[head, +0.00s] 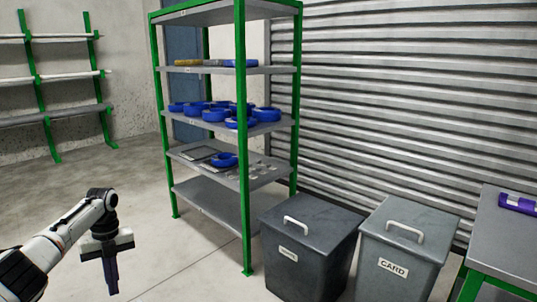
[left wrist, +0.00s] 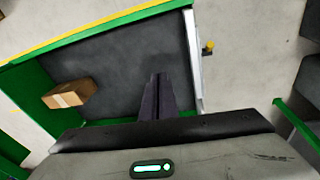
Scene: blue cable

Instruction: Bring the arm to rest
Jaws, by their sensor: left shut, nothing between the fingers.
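My left gripper (head: 112,278) hangs in the lower left of the head view, fingers pointing down, shut and empty. Its dark fingers show close together in the left wrist view (left wrist: 158,96). It is in front of and apart from the green-framed shelf rack (head: 242,190). Several blue cable coils (head: 215,114) lie on a middle shelf. One more blue coil (head: 223,160) lies on the shelf below. My right gripper is not in view.
Two grey bins, one dark (head: 308,245) and one marked "CARD" (head: 407,250), stand right of the rack. A table (head: 505,245) with a purple item (head: 517,204) is at the far right. The wrist view shows a cardboard box (left wrist: 70,94) on a dark, green-edged surface (left wrist: 120,70).

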